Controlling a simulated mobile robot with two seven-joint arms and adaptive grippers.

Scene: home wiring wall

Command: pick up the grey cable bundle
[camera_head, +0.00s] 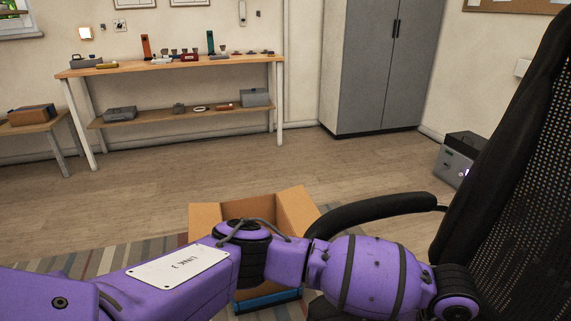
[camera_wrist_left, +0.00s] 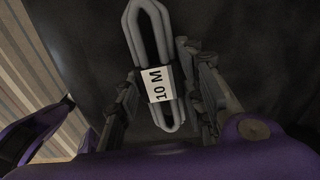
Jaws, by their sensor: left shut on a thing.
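My right gripper is in neither view.
A black office chair (camera_head: 505,150) stands close at the right, its armrest (camera_head: 385,207) beside my arm. A workbench (camera_head: 150,72) and grey cabinet (camera_head: 372,65) stand at the back. Floor between is clear.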

